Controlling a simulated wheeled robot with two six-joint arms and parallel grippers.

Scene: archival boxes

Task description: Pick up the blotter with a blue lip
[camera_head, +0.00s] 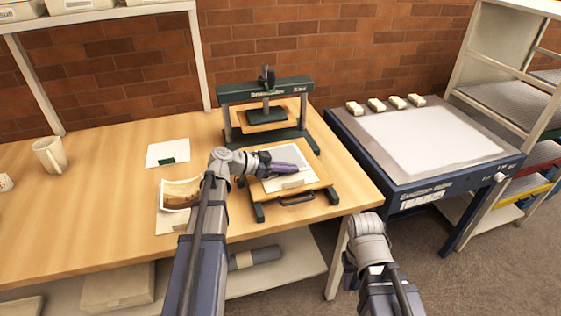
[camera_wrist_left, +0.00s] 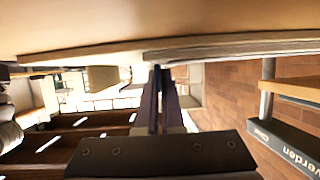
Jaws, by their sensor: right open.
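My left gripper (camera_head: 301,169) is over the front board of the press, above a white sheet (camera_head: 275,155). A small pale block (camera_head: 292,181) lies just in front of it. In the left wrist view its two dark fingers (camera_wrist_left: 160,75) are close together, with their tips at a pale layered edge (camera_wrist_left: 235,45). I cannot tell whether anything is between them. My right gripper (camera_head: 348,278) is low beside the table's right side, mostly hidden by its own wrist; it is open. I cannot make out a blue lip on any sheet.
The green press (camera_head: 262,92) stands behind the board. A white card with a green patch (camera_head: 167,154), a curled brownish sheet (camera_head: 181,194) and a mug (camera_head: 50,154) are on the wooden table (camera_head: 110,210). A blue-framed table (camera_head: 420,140) with small blocks stands right.

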